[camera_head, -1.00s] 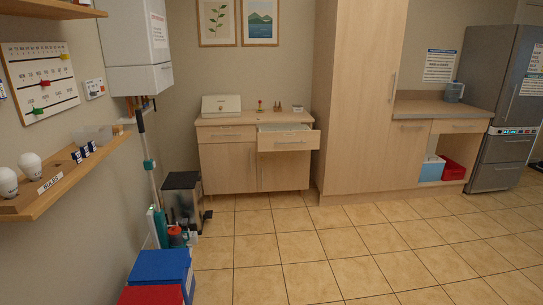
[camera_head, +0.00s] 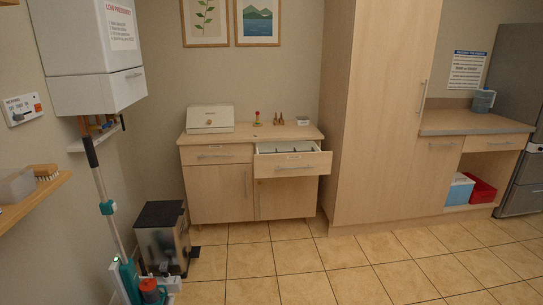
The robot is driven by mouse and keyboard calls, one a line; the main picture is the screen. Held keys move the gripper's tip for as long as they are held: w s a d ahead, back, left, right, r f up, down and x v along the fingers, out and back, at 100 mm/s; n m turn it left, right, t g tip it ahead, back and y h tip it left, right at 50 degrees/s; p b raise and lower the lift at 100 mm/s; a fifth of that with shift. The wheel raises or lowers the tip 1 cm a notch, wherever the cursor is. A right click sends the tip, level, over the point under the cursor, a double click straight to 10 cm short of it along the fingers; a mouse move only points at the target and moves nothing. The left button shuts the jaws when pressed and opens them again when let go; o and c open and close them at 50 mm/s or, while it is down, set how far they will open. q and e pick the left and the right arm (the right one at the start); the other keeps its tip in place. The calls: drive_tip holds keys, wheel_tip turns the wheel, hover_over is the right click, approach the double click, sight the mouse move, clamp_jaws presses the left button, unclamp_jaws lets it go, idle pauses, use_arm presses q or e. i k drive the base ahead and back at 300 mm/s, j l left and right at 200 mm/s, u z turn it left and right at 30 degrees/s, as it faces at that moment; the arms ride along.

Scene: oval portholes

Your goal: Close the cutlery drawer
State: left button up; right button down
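The cutlery drawer (camera_head: 293,165) is the upper right drawer of a light wood cabinet against the back wall. It is pulled out, and its white inside shows dark items that are too small to make out. A bar handle runs across its front. The upper left drawer (camera_head: 214,156) beside it is shut. The cabinet (camera_head: 219,194) also has two shut doors below. Neither of my grippers is in view.
Tiled floor (camera_head: 310,262) lies clear before the cabinet. A dark bin (camera_head: 161,236) and a stick cleaner (camera_head: 107,208) stand on the left. A tall cupboard (camera_head: 376,120) stands right of the cabinet. A shelf (camera_head: 36,198) juts in at left.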

sight(292, 158)
drive_tip(key=i, duration=2.9)
drive_tip(key=u, duration=0.05)
